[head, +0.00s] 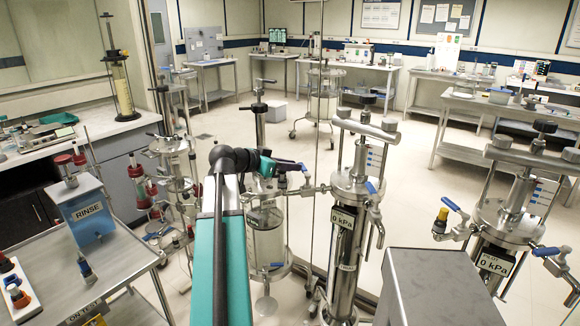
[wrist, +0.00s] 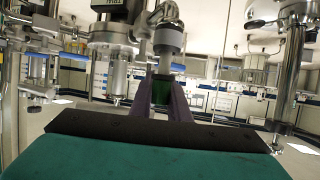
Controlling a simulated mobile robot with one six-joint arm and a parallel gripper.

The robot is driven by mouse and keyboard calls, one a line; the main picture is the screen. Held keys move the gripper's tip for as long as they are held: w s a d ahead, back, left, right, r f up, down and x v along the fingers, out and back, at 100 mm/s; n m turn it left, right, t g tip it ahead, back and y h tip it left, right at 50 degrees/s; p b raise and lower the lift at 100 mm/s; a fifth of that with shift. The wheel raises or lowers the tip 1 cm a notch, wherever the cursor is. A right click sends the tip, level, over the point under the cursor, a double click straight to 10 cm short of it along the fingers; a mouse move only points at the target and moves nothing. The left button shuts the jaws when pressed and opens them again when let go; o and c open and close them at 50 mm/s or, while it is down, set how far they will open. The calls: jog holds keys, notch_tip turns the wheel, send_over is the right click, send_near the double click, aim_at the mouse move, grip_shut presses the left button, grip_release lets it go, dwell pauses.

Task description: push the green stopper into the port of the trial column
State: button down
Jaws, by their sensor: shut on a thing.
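My gripper (head: 288,167) is at the end of my teal arm, left of the steel column with a 0 kPa display, which I take as the trial column (head: 356,187). In the wrist view, my gripper's two purple fingers (wrist: 163,92) are shut on the green stopper (wrist: 162,88). The stopper lines up with the round grey end of a side fitting, apparently the port (wrist: 169,40), joined to the column (wrist: 110,38). Stopper and fitting look very close; I cannot tell whether they touch. In the head view the stopper is not clear.
A clear column (head: 265,235) stands just behind my arm. Another 0 kPa column (head: 508,222) stands at right. A grey box top (head: 440,287) is at the front. A cart with a blue RINSE tank (head: 88,213) is at left. Open floor lies behind.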

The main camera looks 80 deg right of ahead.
jog(key=shift+f+b, duration=0.9)
jog(key=c, duration=1.6)
grip_release()
jog(key=b+v, duration=0.2)
jog(key=v, duration=1.2)
jog(key=shift+s, duration=0.1)
jog(key=shift+s+d, duration=0.1)
